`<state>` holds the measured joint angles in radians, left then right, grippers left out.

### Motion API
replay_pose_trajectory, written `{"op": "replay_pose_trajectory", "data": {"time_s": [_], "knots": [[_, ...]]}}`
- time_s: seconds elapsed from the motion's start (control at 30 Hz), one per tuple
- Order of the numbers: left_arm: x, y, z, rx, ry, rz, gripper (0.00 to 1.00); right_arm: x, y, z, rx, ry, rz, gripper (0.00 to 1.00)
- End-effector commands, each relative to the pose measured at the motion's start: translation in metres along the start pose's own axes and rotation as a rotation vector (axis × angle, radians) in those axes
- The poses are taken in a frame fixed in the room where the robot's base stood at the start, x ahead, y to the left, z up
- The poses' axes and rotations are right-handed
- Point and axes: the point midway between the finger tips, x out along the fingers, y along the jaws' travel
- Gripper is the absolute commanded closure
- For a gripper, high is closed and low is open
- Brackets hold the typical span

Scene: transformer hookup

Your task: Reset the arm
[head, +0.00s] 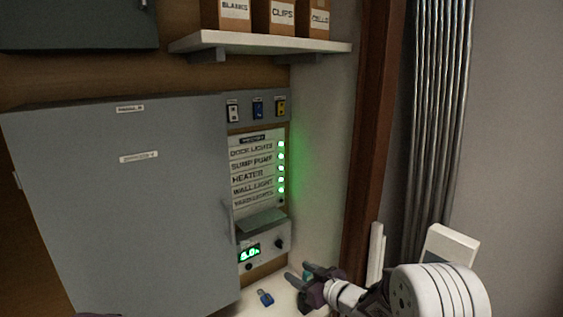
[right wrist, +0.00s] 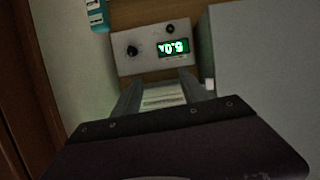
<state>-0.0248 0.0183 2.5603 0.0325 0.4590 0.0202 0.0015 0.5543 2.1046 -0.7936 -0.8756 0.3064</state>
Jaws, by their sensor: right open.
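My right gripper (head: 297,273) is at the lower right of the head view, its arm coming in from the right, just in front of the power supply's lower right. It is open, with nothing seen between its fingers. In the right wrist view the two fingers (right wrist: 160,95) stand apart, pointing at the power supply (right wrist: 150,60). That picture is turned upside down. My left gripper's fingers do not show; only a dark sliver is at the bottom edge of the head view.
A large grey cabinet door (head: 130,200) fills the left. A label panel (head: 255,168) has several lit green lamps. A blue piece (head: 265,298) lies on the white surface below. A shelf (head: 260,42) holds boxes above. A brown post (head: 375,120) and pipes stand right.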

Motion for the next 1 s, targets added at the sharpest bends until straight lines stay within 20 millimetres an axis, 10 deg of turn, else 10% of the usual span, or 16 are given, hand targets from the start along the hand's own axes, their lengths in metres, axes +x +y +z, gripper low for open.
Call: {"op": "replay_pose_trajectory", "data": {"time_s": [0.27,0.47,0.7,1.0], "knots": [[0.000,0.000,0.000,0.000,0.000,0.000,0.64,-0.053,0.024,-0.022,0.068,-0.080,0.207,0.50],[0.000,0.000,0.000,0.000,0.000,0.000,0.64,-0.121,0.031,0.042,0.231,-0.371,0.399,0.50],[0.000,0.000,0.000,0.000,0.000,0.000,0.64,-0.220,-0.032,0.150,0.504,-0.867,0.448,0.50],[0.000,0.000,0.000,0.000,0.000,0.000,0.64,-0.261,-0.075,0.182,0.582,-1.114,0.375,0.50]]}}
